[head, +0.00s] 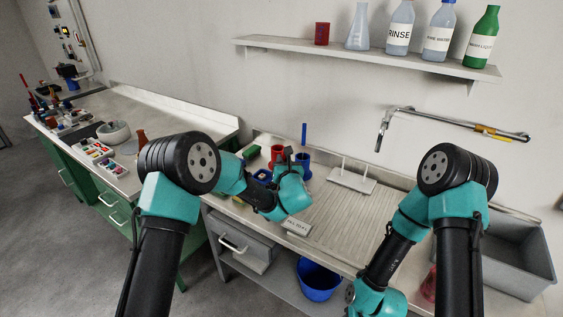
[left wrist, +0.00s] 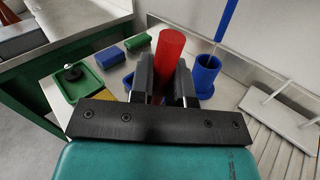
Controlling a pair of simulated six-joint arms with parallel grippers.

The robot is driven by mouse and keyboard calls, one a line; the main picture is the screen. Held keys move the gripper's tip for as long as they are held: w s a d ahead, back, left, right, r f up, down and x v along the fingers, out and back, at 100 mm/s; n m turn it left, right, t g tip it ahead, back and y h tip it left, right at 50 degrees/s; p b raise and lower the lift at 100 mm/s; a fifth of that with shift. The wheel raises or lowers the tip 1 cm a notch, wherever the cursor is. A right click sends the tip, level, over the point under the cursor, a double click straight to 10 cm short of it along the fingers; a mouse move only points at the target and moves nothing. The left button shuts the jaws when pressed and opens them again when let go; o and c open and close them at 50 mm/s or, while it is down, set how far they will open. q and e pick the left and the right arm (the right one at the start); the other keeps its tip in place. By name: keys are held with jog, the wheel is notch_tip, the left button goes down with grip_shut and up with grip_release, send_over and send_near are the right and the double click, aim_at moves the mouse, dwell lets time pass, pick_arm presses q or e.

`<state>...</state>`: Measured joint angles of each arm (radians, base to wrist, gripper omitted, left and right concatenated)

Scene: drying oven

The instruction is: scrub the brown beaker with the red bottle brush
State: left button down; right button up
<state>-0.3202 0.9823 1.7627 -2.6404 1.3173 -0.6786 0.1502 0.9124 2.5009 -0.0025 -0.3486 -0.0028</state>
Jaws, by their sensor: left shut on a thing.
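The red bottle brush shows as a red handle (left wrist: 171,50) standing up between the fingers of my left gripper (left wrist: 168,78) in the left wrist view. The gripper is shut on it. In the head view my left gripper (head: 287,156) is by a red holder (head: 276,153) at the back of the counter. The brush's bristle end is hidden. A reddish-brown vessel (head: 429,285), partly hidden by my right arm, shows near the sink; I cannot tell surely that it is the brown beaker. My right gripper is out of view below.
A blue holder (left wrist: 205,75) with a blue brush (left wrist: 227,18) stands just right of the red handle. A white peg rack (head: 352,178) and ribbed draining board (head: 340,220) lie further right, then the grey sink (head: 525,250). A blue bucket (head: 318,280) is below.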

pick_arm(q)
jog(key=shift+w+r, duration=0.1)
dwell(0.4)
jog(key=shift+r, duration=6.55)
